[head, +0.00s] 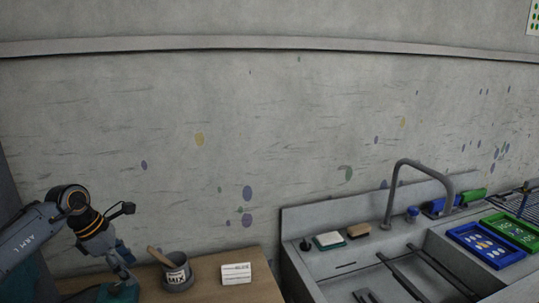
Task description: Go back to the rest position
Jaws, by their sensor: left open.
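My left arm comes in from the left edge, and its gripper (122,275) points down over the left part of the wooden table. The gripper is open. A teal item (116,293) lies just below its fingers at the bottom edge of the view; I cannot tell whether they touch. My right gripper is not in view.
A grey pot labelled MIX (178,277) with a wooden stick stands right of my left gripper. A white card (236,274) stands on the wooden table (255,291). A metal sink (350,284) with a tall faucet (392,190) and blue (460,238) and green trays (519,222) fill the right.

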